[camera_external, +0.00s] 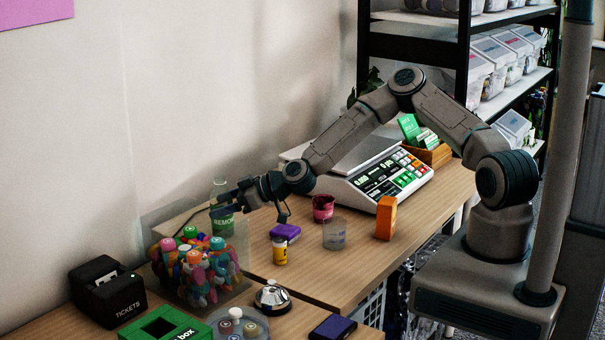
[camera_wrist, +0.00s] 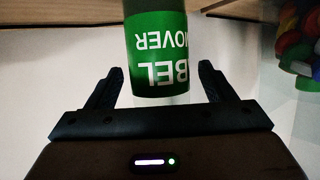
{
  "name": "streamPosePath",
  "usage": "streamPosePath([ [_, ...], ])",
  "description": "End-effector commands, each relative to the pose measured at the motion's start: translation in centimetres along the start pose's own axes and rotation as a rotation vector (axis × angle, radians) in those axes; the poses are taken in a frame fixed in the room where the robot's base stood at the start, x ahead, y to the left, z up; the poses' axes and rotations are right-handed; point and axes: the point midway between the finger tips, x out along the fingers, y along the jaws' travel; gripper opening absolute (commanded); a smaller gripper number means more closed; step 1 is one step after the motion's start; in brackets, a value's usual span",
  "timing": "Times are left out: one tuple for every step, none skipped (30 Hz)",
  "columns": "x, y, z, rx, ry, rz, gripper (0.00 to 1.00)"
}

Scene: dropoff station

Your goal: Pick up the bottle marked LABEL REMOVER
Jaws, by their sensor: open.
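The LABEL REMOVER bottle (camera_wrist: 160,50) has a green label with white lettering, which shows upside down in the wrist view. In the external view the bottle (camera_external: 222,206) stands near the wall at the back of the table, partly hidden by my gripper (camera_external: 228,203). In the wrist view my gripper (camera_wrist: 158,80) is open, with one dark finger on each side of the bottle's label. Gaps show between the fingers and the bottle.
A clear bin of colourful items (camera_external: 203,270) stands just in front of the bottle. A purple block (camera_external: 285,232), a yellow jar (camera_external: 280,252), a clear cup (camera_external: 334,236) and an orange box (camera_external: 386,217) stand to the right. A scale (camera_external: 375,175) sits behind them.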

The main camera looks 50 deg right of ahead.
Motion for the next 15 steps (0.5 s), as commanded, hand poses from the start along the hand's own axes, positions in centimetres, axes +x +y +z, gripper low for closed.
streamPosePath([
  [0.7, -0.1, -0.1, 0.003, 0.0, -0.001, 0.76],
  [1.0, -0.1, -0.1, 0.003, 0.0, -0.001, 0.76],
  [1.4, -0.1, -0.1, 0.001, 0.001, -0.001, 0.76],
  [1.6, -0.1, -0.1, 0.001, 0.0, -0.001, 0.76],
  [1.9, -0.1, -0.1, 0.001, 0.0, -0.001, 0.76],
  [2.1, -0.1, -0.1, 0.001, 0.001, -0.001, 0.76],
  [2.1, 0.0, -0.1, 0.001, 0.0, -0.001, 0.76],
  [2.2, 0.0, -0.1, 0.0, 0.0, 0.0, 0.76],
  [2.2, 0.0, 0.0, 0.0, 0.0, 0.0, 0.76],
  [2.3, 0.0, 0.0, 0.0, 0.0, 0.0, 0.76],
  [2.3, 0.0, 0.0, 0.0, 0.0, 0.0, 0.76],
  [2.2, 0.0, 0.0, -0.001, 0.0, 0.0, 0.76],
  [2.2, 0.0, 0.0, -0.001, 0.0, 0.0, 0.76],
  [2.2, 0.0, 0.0, 0.0, 0.0, 0.0, 0.76],
  [2.2, 0.0, 0.0, -0.001, 0.0, 0.0, 0.68],
])
